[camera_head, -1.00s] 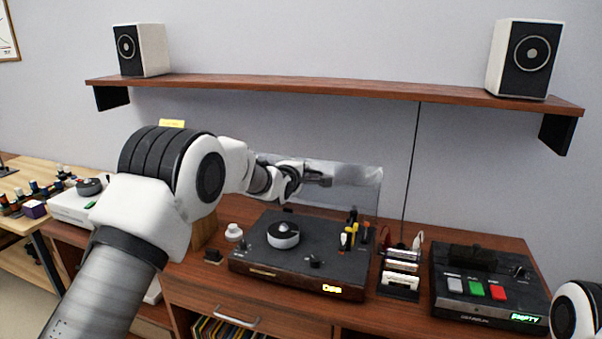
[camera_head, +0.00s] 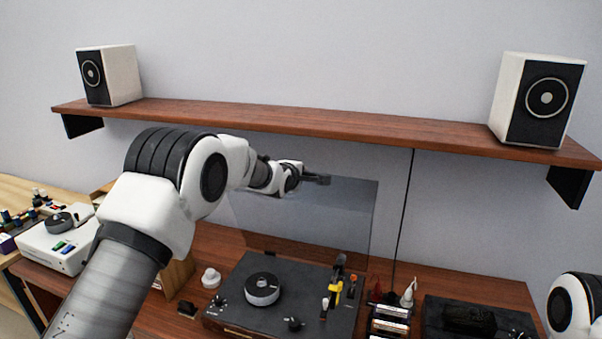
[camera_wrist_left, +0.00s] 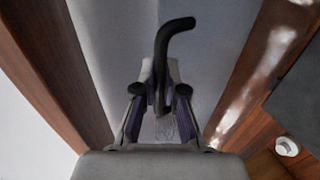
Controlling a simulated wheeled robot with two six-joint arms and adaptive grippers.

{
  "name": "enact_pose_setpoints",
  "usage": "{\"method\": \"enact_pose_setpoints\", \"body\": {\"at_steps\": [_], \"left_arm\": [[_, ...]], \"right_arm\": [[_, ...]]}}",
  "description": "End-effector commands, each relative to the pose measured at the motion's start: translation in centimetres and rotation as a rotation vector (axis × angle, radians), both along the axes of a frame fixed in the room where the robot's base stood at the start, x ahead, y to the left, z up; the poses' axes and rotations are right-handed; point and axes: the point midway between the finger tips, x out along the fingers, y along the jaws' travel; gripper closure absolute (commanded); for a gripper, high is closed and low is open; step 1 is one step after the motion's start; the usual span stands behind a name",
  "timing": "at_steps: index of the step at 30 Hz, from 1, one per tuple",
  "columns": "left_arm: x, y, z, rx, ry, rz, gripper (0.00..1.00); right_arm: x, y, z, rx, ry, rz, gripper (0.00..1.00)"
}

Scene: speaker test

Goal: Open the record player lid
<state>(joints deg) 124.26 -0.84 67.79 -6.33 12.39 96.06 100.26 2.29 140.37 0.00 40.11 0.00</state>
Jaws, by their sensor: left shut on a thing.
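The record player (camera_head: 290,313) stands on the wooden cabinet, with a round black-and-white piece (camera_head: 262,290) on its deck. Its clear lid (camera_head: 335,225) stands raised, close to upright, at the back of the deck. My left gripper (camera_head: 318,179) is at the lid's top edge. In the left wrist view, its fingers (camera_wrist_left: 160,100) are shut on a bent black handle (camera_wrist_left: 165,55), which looks like the lid's handle. The exact contact is partly hidden. My right gripper is out of view; only a white part of my right arm shows at the right edge.
A wooden shelf (camera_head: 300,119) with two speakers (camera_head: 110,75) (camera_head: 540,98) hangs above the lid and arm. A cartridge rack (camera_head: 390,322) and a black device (camera_head: 470,318) stand to the right. A white device (camera_head: 60,243) stands at the left.

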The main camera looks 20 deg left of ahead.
Motion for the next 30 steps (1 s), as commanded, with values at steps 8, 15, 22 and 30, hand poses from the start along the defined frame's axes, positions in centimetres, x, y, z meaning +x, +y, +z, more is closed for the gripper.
{"method": "enact_pose_setpoints", "body": {"at_steps": [8, 15, 22, 30], "left_arm": [[0.0, 0.0, -0.1, -0.001, 0.002, 0.0, 1.0], [0.0, 0.0, -0.1, -0.001, 0.001, 0.0, 0.78], [-0.5, 0.0, 0.2, 0.0, 0.0, 0.0, 0.78], [-5.7, 0.2, 2.3, -0.001, 0.0, 0.0, 0.78]], "right_arm": [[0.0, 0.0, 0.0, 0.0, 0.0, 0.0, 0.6], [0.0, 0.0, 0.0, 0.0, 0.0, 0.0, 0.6], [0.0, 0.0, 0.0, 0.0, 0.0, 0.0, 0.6], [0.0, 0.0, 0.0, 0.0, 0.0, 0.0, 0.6]]}}
